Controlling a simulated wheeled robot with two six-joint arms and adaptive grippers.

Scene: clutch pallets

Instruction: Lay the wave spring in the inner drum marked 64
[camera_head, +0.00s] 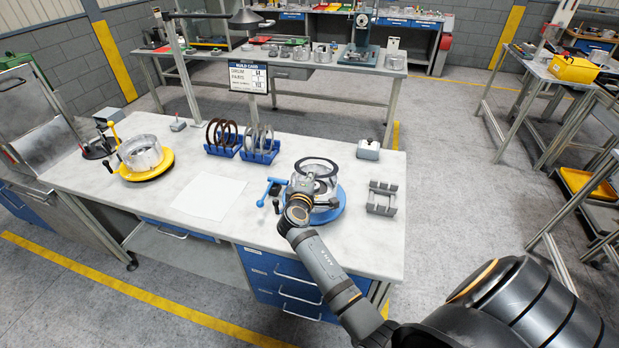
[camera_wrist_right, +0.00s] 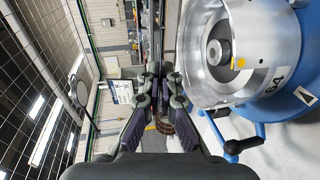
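A thin dark ring (camera_head: 319,163), which looks like the wave spring, is held about level over the drum on the blue turntable. In the right wrist view the ring (camera_wrist_right: 157,35) shows edge-on as a narrow band. My right gripper (camera_head: 303,185) is shut on its near edge; its fingers (camera_wrist_right: 161,82) close together there. The silvery drum (camera_wrist_right: 262,45) has "64" on its outer wall and a round hub inside. In the head view this drum (camera_head: 325,198) is partly hidden by ring and gripper. The ring appears above the drum rim, apart from it. My left gripper is out of view.
The blue turntable (camera_head: 331,215) has a blue handle (camera_head: 268,190) at left. Blue racks hold dark rings (camera_head: 221,135) and grey rings (camera_head: 258,140) behind. A grey cradle (camera_head: 382,198) stands at right. Another drum (camera_head: 141,153) sits on a yellow turntable (camera_head: 150,172).

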